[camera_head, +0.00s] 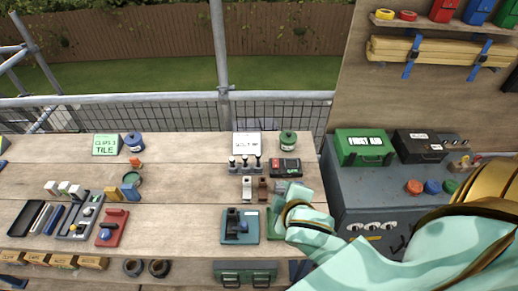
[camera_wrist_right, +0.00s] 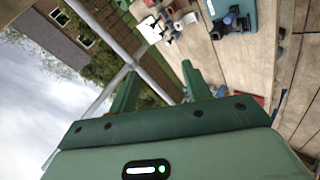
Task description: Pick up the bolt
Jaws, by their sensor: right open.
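I cannot make out the bolt with certainty in either view. Three small dark-topped upright pieces (camera_head: 245,163) stand in a row at the back of the right half of the bench, too small to identify. My right gripper (camera_wrist_right: 159,72) is open, with its two green fingers apart and nothing visible between them. In the head view my pale green right arm comes in from the right, and its hand is over the bench's right edge, beside the blue-grey tool plate (camera_head: 240,226). My left gripper is not in view.
The wooden bench (camera_head: 185,190) has a wide bare strip in the middle. A red tool plate (camera_head: 112,228) and a black tray (camera_head: 25,218) lie at left. A green first aid box (camera_head: 364,147) sits on a grey cabinet (camera_head: 345,190) at right. Scaffold rails run behind.

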